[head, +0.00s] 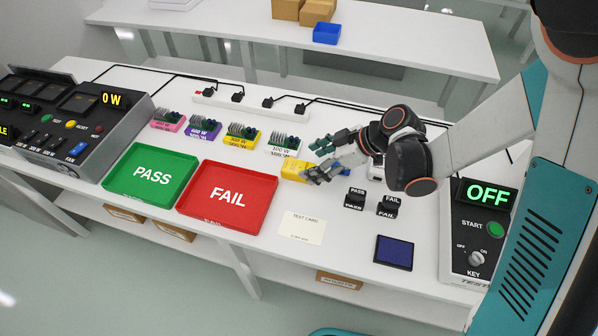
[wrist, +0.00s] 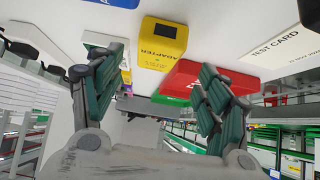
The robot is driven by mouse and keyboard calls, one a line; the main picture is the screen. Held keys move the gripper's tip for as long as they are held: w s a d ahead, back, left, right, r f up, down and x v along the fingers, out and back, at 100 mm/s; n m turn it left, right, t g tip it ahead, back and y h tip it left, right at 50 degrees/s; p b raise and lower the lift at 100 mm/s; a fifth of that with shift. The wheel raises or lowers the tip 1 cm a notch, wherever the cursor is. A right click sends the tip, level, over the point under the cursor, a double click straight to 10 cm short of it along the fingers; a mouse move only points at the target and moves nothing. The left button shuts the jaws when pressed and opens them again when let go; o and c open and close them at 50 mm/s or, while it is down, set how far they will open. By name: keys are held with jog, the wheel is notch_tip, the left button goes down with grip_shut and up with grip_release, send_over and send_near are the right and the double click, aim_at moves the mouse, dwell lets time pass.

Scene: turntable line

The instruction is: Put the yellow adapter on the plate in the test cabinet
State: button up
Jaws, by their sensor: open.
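The yellow adapter (head: 293,170) lies on the white table, just right of the red FAIL tray. In the wrist view the yellow adapter (wrist: 157,50), with a dark window and the word ADAPTER, shows between and beyond the fingers. My gripper (head: 318,160) is open and close to the adapter's right side, with its fingers spread around that side. In the wrist view my gripper (wrist: 163,62) holds nothing. I cannot tell whether a finger touches the adapter. A control box (head: 478,220) reading OFF, with START and KEY, stands at the right. I cannot make out a cabinet plate.
A green PASS tray (head: 152,174) and red FAIL tray (head: 228,197) lie left. Several coloured finned blocks (head: 204,128) stand behind them. A test card (head: 302,228), PASS and FAIL blocks (head: 387,207) and a dark blue pad (head: 394,253) lie in front. A black console (head: 75,120) stands far left.

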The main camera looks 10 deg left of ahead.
aim_at(300, 168)
jog(key=b+x, duration=0.1)
jog(key=x, duration=0.1)
jog(key=b+x, duration=0.1)
jog(key=x, duration=0.2)
jog(key=shift+w+f+b, duration=0.15)
jog(key=shift+w+b, duration=0.1)
jog(key=shift+b, duration=0.05)
jog(key=shift+c, duration=0.3)
jog(key=c, duration=1.4)
jog(key=shift+o, duration=0.2)
jog(key=shift+r, duration=0.2)
